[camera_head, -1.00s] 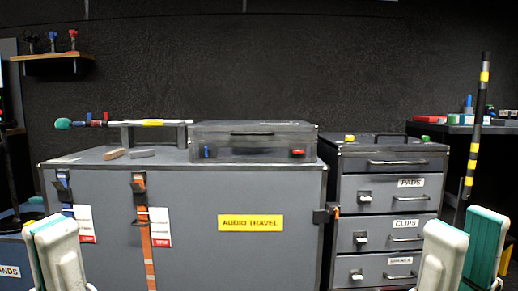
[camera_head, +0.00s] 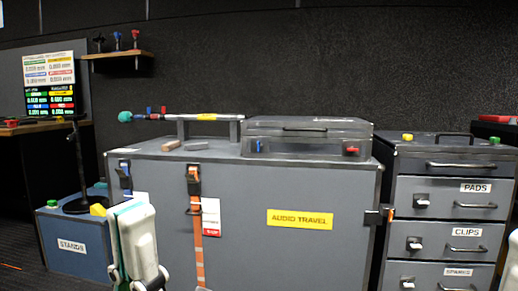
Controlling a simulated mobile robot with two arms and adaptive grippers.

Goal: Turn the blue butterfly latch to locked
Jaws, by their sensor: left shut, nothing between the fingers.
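A small blue latch (camera_head: 260,146) sits on the front left of the flat dark case (camera_head: 308,127) on top of the big grey AUDIO TRAVEL case (camera_head: 250,205). A red latch (camera_head: 352,150) is on the same front, to the right. A blue strap buckle (camera_head: 125,170) is also on the big case's front left; its lower strap is hidden by my gripper. The latch's exact setting is too small to tell. My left gripper (camera_head: 130,208) is shut and empty in front of the big case's lower left, apart from the latches. Only a sliver of my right gripper (camera_head: 512,274) shows.
An orange strap (camera_head: 198,245) hangs beside the blue one. A microphone boom (camera_head: 180,117) lies above the big case. A blue STANDS box (camera_head: 70,240) is at left, a drawer cabinet (camera_head: 445,205) close at right.

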